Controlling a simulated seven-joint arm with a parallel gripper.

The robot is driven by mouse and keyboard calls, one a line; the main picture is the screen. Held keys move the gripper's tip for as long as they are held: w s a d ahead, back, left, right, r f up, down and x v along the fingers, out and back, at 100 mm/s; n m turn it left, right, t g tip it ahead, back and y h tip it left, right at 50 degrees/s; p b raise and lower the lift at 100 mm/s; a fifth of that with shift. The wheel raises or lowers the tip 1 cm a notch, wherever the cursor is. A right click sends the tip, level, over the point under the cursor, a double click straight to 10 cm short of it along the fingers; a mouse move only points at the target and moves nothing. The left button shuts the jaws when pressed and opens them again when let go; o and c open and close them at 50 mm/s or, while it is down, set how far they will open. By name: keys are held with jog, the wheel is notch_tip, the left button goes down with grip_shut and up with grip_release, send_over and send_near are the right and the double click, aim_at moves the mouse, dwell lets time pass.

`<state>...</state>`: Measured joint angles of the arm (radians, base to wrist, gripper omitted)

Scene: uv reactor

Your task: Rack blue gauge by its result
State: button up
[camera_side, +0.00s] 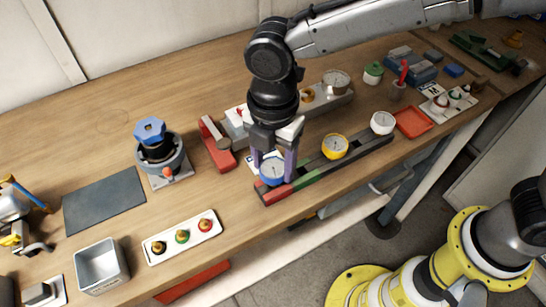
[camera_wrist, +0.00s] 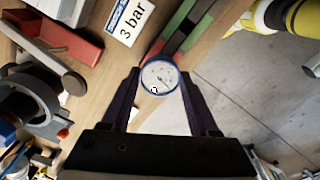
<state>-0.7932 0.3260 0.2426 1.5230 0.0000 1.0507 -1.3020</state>
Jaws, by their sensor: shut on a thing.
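The blue gauge (camera_side: 272,170) has a white dial and a blue rim. My gripper (camera_side: 273,175) is shut on it, with one finger on each side, over the left end of the rack. In the wrist view the blue gauge (camera_wrist: 160,77) sits between the two fingertips, dial facing the camera; its reading is too small to tell. The long dark rack (camera_side: 312,175) has a red part at its left end and a green part beside it. A yellow gauge (camera_side: 334,146) and a white gauge (camera_side: 382,122) sit on the rack further right.
A card reading "3 bar" (camera_wrist: 129,18) lies near the rack. A red holder (camera_side: 217,146) stands left of my gripper. A white plate with several coloured knobs (camera_side: 182,238) is at the front left. A red tray (camera_side: 413,121) lies right of the rack.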

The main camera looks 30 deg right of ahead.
aim_at(273, 167)
jog(key=shift+f, duration=0.8)
jog(key=o, duration=1.3)
jog(key=shift+o, duration=0.2)
notch_tip(273, 167, up, 14)
jog(key=shift+f, duration=0.15)
